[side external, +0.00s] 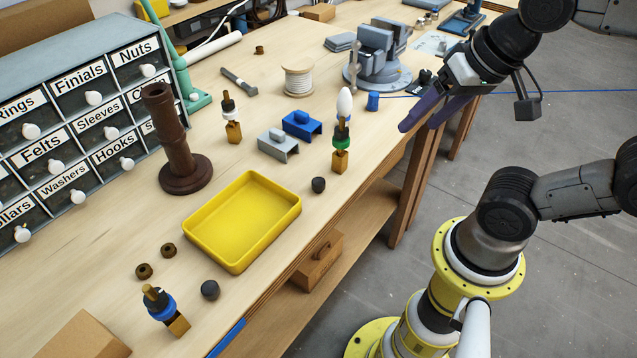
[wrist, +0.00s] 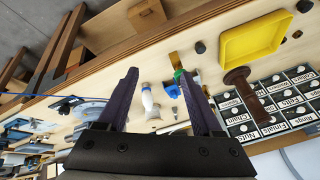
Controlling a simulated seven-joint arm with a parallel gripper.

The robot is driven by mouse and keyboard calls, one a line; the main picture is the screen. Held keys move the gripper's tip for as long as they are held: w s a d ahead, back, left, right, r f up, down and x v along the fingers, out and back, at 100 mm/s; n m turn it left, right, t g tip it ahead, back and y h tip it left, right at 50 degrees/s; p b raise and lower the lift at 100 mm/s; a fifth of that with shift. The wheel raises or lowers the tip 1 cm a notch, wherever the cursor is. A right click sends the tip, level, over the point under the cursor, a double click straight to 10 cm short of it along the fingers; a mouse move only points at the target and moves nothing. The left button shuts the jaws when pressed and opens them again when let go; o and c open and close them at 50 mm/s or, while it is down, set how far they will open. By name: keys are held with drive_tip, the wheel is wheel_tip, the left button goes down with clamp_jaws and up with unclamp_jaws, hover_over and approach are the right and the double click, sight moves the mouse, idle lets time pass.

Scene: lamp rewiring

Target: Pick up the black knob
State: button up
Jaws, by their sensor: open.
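Two small black knobs lie on the wooden bench. One black knob (side external: 318,185) is right of the yellow tray, near the bench's front edge. The other black knob (side external: 210,290) is at the tray's near left, beside a blue-collared socket.
The yellow tray (side external: 242,262) is empty. A blue cylinder (side external: 372,101), a brown column (side external: 175,135) and a labelled drawer cabinet (side external: 75,110) stand around. Bare bench surrounds the nearer knob.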

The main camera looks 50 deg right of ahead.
drive_tip(key=w+a+r+m+g, duration=0.2)
drive_tip(key=w+r+m, duration=0.25)
drive_tip(key=m, duration=0.35)
drive_tip(key=m+g, duration=0.3)
drive_tip(key=m, duration=0.1)
hover_over(318, 181)
wheel_tip(318, 181, down, 4)
wheel_tip(318, 181, down, 8)
drive_tip(key=shift+a+r, duration=0.1)
drive_tip(key=shift+f, duration=3.25)
clamp_jaws()
